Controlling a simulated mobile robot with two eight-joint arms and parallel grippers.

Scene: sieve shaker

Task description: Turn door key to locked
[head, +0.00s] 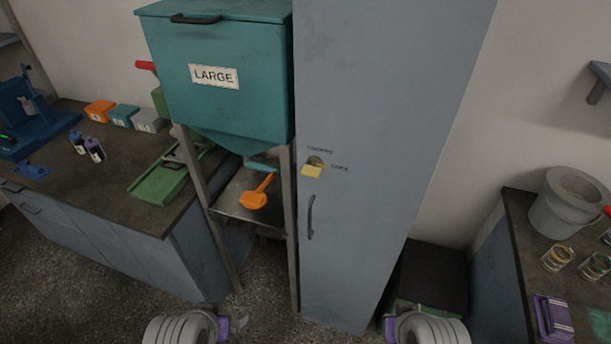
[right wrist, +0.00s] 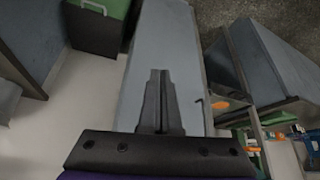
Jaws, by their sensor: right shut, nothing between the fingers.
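The tall grey-blue cabinet door (head: 375,120) stands shut in the middle of the head view. Its round lock (head: 316,160) sits at mid-height, with a yellow key or key tag (head: 311,171) at its lower left. "LOCKED" is printed above the lock and "OPEN" to its right. The key's exact angle is too small to tell. My left gripper (head: 234,324) is low, left of the cabinet, its fingers mostly hidden. My right gripper (head: 389,326) is low, near the cabinet's foot. In the right wrist view its fingers (right wrist: 160,80) are shut and empty, in front of the cabinet (right wrist: 165,35).
A dark vertical handle (head: 311,217) is below the lock. A teal "LARGE" hopper (head: 215,110) on a metal stand, with an orange scoop (head: 257,192) on its shelf, is close left. Dark-topped benches stand left (head: 75,185) and right (head: 520,215). A black-topped bin (head: 432,270) is right of the cabinet.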

